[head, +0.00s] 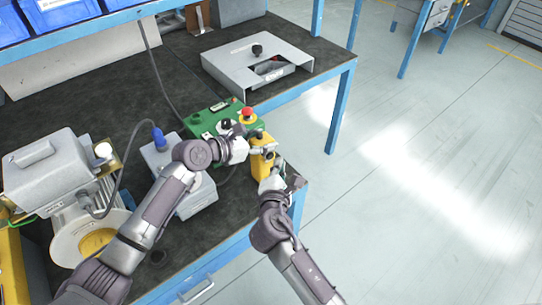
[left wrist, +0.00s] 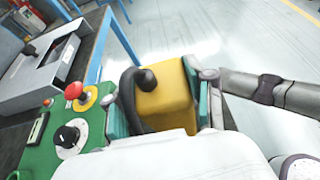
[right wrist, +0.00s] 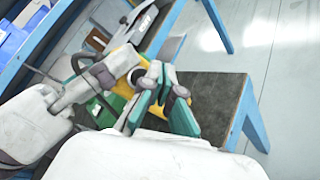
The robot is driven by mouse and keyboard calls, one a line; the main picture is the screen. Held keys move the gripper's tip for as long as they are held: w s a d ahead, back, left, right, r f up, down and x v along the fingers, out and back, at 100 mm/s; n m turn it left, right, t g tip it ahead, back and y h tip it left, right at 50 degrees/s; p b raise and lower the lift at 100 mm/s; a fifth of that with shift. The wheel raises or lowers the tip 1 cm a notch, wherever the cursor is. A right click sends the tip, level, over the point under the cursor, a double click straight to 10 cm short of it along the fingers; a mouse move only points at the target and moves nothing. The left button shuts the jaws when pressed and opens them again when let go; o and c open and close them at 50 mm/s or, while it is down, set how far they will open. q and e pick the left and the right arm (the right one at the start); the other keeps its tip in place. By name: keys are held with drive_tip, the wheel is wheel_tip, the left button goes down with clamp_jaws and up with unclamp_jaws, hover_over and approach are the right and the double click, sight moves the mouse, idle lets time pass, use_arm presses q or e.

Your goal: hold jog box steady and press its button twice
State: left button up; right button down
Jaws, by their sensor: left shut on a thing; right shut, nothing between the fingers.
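The yellow jog box (head: 258,164) is at the bench's front right corner, beside the green control panel (head: 209,119). My left gripper (head: 264,149) is shut on the box; in the left wrist view its teal pads grip both sides of the yellow box (left wrist: 172,103). A black round-ended part (left wrist: 145,80) shows against the box there; I cannot tell whether it is the button. My right gripper (head: 274,180) is shut and empty, close to the box on its near side. In the right wrist view its fingertips (right wrist: 161,76) lie before the partly hidden box; contact is unclear.
The green panel carries a red mushroom button (head: 247,113) and a black knob (left wrist: 68,134). A grey bracket-like housing (head: 235,62) stands farther back. A grey machine (head: 45,165) and a wire spool (head: 68,240) stand at left. Open floor lies right of the bench.

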drive_tip(key=shift+w, duration=0.1)
drive_tip(key=shift+w+a, duration=0.25)
drive_tip(key=shift+a, duration=0.05)
drive_tip(key=shift+w+a, duration=0.2)
drive_tip(key=shift+w, duration=0.1)
idle(0.9)
idle(0.3)
drive_tip(key=shift+s+d, duration=0.45)
drive_tip(key=shift+s, duration=0.2)
drive_tip(key=shift+s+d, duration=0.75)
drive_tip(key=shift+s, duration=0.25)
drive_tip(key=shift+s+d, duration=0.75)
drive_tip(key=shift+s, duration=0.25)
idle(1.0)
